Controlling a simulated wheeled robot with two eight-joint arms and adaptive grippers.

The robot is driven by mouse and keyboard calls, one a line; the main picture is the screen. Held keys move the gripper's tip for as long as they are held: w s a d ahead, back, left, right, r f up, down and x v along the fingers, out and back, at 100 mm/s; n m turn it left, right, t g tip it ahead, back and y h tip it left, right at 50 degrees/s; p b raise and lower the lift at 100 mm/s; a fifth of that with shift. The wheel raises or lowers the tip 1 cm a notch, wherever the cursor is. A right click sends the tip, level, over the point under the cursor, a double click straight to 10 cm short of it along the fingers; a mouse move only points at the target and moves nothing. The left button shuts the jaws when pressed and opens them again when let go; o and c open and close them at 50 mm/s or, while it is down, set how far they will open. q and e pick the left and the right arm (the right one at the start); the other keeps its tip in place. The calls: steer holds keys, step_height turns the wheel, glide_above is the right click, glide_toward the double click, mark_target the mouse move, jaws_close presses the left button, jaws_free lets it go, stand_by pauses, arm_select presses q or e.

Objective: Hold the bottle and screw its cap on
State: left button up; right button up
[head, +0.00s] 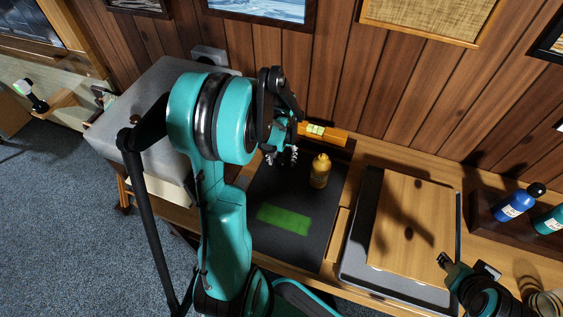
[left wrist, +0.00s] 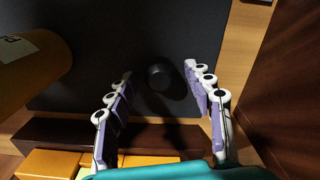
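The yellow bottle (head: 320,172) stands upright on the dark mat (head: 262,190); its neck shows no dark cap. Its side also shows large at the left of the left wrist view (left wrist: 32,68). A small round black cap (left wrist: 159,76) lies on the mat in the left wrist view, between and beyond my fingertips. My left gripper (head: 281,156) is open and empty above the mat, left of the bottle; it hides the cap in the head view. My right gripper (head: 466,264) looks open and empty at the lower right, by the wooden board, far from the bottle.
A green patch (head: 284,218) marks the mat in front of the bottle. An orange spirit level (head: 325,133) lies behind it. A wooden board (head: 412,220) on a grey tray is to the right, then blue (head: 515,205) and teal (head: 549,221) bottles in a dark rack.

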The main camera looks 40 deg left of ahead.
mark_target(281, 159)
arm_select(q)
steer(key=c, duration=0.6)
steer(key=shift+o, duration=0.2)
steer(key=shift+r, duration=0.65)
step_height(281, 159, up, 3)
steer(key=shift+f+p, duration=0.1)
steer(key=shift+p, duration=0.75)
steer(key=s+d+r+p, duration=0.3)
steer(key=s+d+r, duration=0.3)
steer(key=d, duration=0.3)
steer(key=shift+s+d+r, duration=0.3)
steer(key=shift+s+r, duration=0.05)
steer(key=shift+r, duration=0.1)
arm_select(e)
step_height(281, 159, up, 5)
steer(key=shift+f, duration=0.1)
arm_select(q)
steer(key=shift+w, duration=0.1)
